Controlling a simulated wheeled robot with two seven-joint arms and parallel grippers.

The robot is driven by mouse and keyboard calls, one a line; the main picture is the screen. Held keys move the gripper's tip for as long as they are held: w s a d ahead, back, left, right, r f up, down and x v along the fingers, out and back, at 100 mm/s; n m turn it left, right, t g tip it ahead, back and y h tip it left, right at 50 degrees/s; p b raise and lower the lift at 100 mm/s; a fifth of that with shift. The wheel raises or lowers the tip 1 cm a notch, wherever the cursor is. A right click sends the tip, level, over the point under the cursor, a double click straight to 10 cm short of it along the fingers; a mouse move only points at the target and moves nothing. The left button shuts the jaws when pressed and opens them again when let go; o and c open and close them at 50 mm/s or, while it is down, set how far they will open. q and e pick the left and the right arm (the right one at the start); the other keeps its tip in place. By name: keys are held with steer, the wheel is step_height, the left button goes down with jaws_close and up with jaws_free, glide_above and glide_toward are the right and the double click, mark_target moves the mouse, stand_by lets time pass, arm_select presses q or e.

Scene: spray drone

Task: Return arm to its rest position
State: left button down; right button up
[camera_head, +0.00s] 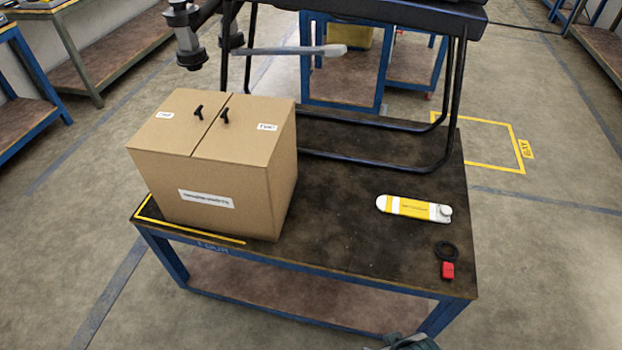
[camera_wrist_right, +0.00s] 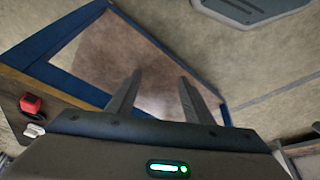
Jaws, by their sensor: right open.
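My right gripper (camera_wrist_right: 155,92) is open and empty in the right wrist view, its two fingers spread apart. Beneath it show the table's blue frame, the lower shelf and the floor. In the head view only a small grey-green part, which may be my right arm, shows at the bottom edge. My left gripper is not in view. The spray drone (camera_head: 385,14) stands at the back of the table on black tube legs, partly cut off by the top edge.
A closed cardboard box (camera_head: 215,175) stands on the left of the dark table (camera_head: 340,240). A yellow-and-white bottle-like item (camera_head: 413,209), a black ring (camera_head: 446,250) and a red block (camera_head: 447,270) lie at right. The red block (camera_wrist_right: 31,103) also shows in the right wrist view.

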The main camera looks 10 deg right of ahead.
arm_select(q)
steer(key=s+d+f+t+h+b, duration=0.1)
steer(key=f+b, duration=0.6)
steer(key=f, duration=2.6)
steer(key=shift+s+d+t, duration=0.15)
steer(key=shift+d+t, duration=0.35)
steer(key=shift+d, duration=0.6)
arm_select(e)
steer(key=s+a+f+t+y, duration=0.1)
steer(key=a+f+t, duration=0.1)
steer(key=f, duration=3.1)
steer(key=shift+s+a, duration=0.15)
steer(key=shift+a, duration=0.45)
